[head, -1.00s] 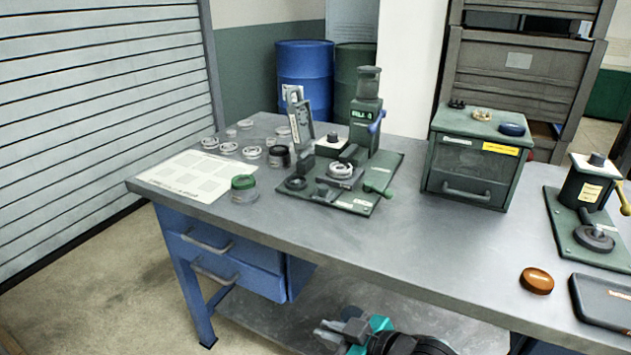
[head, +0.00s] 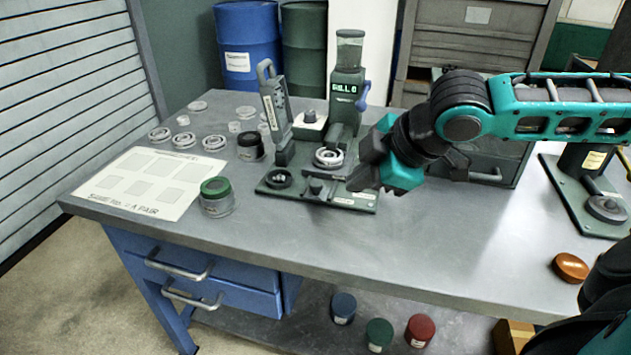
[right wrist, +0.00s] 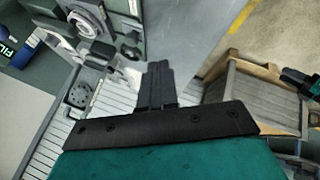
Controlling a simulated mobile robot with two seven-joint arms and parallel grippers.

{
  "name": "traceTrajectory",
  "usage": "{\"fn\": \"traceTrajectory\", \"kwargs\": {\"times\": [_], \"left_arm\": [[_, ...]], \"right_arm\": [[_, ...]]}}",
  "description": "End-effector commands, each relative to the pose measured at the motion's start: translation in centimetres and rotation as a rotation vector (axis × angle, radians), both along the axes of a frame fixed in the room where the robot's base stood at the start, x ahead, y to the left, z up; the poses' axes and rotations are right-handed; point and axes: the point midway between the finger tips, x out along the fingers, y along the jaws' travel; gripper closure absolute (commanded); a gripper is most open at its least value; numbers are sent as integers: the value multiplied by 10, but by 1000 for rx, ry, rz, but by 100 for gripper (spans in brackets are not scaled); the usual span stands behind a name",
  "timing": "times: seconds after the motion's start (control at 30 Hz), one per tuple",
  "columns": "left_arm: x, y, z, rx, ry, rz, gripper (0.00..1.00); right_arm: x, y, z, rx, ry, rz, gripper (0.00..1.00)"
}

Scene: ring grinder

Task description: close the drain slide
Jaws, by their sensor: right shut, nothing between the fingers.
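The ring grinder stands on a green base plate (head: 274,193) on the bench, with an upright post (head: 346,100) and a blue lever (head: 363,94). A pale ring (head: 328,158) sits on its middle. Dark bar-shaped parts (head: 323,175) lie in front of the ring; I cannot tell for sure which is the drain slide, or its position. My right gripper (head: 358,181) is shut and empty at the right front of the plate, hiding part of it. In the right wrist view, its closed fingers (right wrist: 157,85) show right of the grinder's ring seat (right wrist: 85,22). Contact is unclear.
A green-lidded jar (head: 216,196), a printed sheet (head: 150,180) and several loose rings lie left of the grinder. A green cabinet (head: 490,175) stands behind my right arm. An orange-brown disc (head: 570,267) lies at the right. The bench's front middle is clear.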

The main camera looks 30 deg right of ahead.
Motion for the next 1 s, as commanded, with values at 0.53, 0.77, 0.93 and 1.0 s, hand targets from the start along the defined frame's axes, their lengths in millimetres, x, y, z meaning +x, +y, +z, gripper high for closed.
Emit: {"fn": "traceTrajectory", "kwargs": {"times": [0.53, 0.77, 0.93, 1.0], "left_arm": [[-5, -3, -19, -5, 22, -4, 57], [-1, -9, -14, -14, 10, -12, 57], [5, -9, -8, -16, -8, -11, 57], [5, -9, -8, -16, -8, -11, 57]], "right_arm": [[45, 14, -64, 7, 0, 0, 100], [75, 8, -79, 3, -3, -4, 100], [89, 2, -79, 2, -2, -1, 100], [92, 0, -79, 2, -1, 0, 100]]}}
